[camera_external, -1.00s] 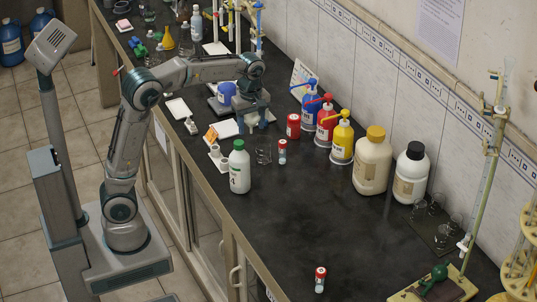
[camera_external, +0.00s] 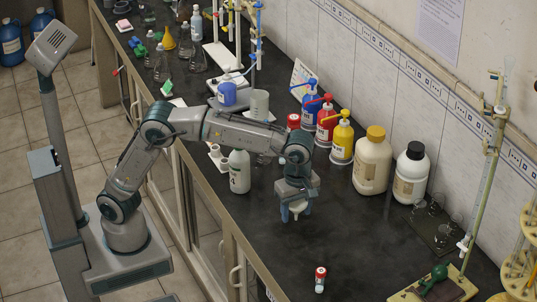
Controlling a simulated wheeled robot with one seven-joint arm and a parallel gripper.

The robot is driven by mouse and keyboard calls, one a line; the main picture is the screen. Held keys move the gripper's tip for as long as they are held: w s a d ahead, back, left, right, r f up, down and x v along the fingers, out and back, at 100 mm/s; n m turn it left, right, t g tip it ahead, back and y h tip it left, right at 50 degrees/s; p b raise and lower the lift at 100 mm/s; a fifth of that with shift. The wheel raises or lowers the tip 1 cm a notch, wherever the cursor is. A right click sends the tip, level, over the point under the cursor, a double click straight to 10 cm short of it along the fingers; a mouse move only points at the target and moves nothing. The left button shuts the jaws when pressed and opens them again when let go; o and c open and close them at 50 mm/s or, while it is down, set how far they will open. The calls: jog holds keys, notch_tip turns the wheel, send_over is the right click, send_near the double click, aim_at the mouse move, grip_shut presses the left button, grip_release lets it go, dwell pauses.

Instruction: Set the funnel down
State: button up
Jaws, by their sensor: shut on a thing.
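My gripper (camera_external: 295,209) is over the dark bench top, right of the white bottle (camera_external: 239,176). It points down and is shut on a small pale thing, which I take to be the funnel (camera_external: 297,206). The fingers hide much of the funnel, so its full shape is unclear. I cannot tell whether its lower end touches the bench (camera_external: 345,228). A separate yellow funnel-shaped thing (camera_external: 168,40) stands far off at the back left of the bench.
A red-and-white vial (camera_external: 320,279) stands at the front. Blue, red and yellow (camera_external: 342,140) pump bottles and two large jugs (camera_external: 373,163) line the wall. Small glassware (camera_external: 436,212) stands on a dark mat at right. The bench between gripper and vial is clear.

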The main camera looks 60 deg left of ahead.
jog(key=shift+s+d+f, duration=0.15)
jog(key=shift+s+d, duration=0.35)
jog(key=shift+d, duration=0.25)
notch_tip(320, 180, down, 11)
jog(key=p, duration=0.2)
send_over(314, 254)
notch_tip(314, 254, down, 7)
jog(key=shift+f, duration=2)
jog(key=shift+f, duration=0.1)
jog(key=o, duration=0.5)
jog(key=shift+f, duration=0.1)
jog(key=o, duration=0.4)
